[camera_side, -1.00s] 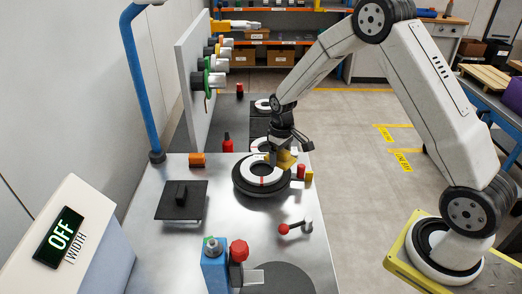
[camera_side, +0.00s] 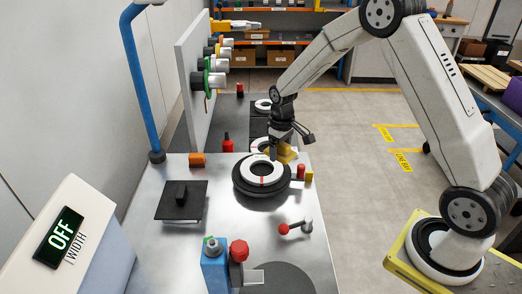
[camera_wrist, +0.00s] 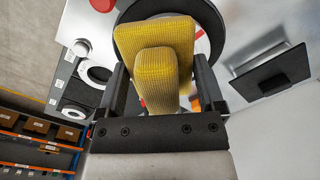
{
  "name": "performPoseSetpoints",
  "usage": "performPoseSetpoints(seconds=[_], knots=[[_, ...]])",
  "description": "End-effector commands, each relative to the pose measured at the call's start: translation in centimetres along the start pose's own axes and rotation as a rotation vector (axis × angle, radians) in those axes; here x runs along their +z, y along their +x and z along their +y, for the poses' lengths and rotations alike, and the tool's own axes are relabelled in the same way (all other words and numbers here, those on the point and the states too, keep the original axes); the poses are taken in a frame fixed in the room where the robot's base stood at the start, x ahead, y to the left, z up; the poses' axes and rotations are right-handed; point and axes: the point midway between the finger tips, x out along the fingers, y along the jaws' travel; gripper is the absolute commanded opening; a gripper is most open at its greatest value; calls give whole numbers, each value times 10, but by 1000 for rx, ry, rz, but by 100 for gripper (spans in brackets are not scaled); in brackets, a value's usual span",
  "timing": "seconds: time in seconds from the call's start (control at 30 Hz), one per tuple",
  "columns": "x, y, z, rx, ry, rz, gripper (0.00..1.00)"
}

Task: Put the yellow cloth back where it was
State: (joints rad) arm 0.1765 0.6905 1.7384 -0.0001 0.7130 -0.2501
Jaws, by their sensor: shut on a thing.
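The yellow cloth (camera_wrist: 155,65) is between the two fingers of my gripper (camera_wrist: 160,90) in the wrist view, bunched into a folded block. It also shows in the side view as a small yellow patch (camera_side: 287,154) under my gripper (camera_side: 282,150). The gripper is shut on it and holds it above the back right edge of the white coil (camera_side: 263,173). The coil has a red mark and sits on a round black turntable (camera_side: 262,191). Whether the cloth touches the coil is hard to tell.
A red cylinder (camera_side: 301,171) and a small yellow block (camera_side: 309,176) stand right of the turntable. A red-knobbed lever (camera_side: 296,228) is in front. The bench between is clear.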

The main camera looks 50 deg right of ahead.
Motion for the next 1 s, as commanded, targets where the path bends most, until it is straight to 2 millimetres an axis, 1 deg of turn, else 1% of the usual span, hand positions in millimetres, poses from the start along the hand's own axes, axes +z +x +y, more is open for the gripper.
performPoseSetpoints(seconds=[0.17, 0.27, 0.37, 0.5, 0.57, 0.6, 0.7, 0.83, 1.0], knots=[[4, 0, -18, 0, -49, 0, 32], [10, 1, -37, 1, -101, -1, 32], [19, 2, -61, 1, -174, -1, 32], [38, 4, -101, 2, -299, -3, 32], [48, 4, -118, 2, -355, -2, 32], [56, 5, -128, 2, -395, -3, 32], [76, 6, -153, 3, -487, -3, 32], [99, 8, -177, 3, -591, -2, 32], [120, 9, -194, 4, -678, -2, 32]])
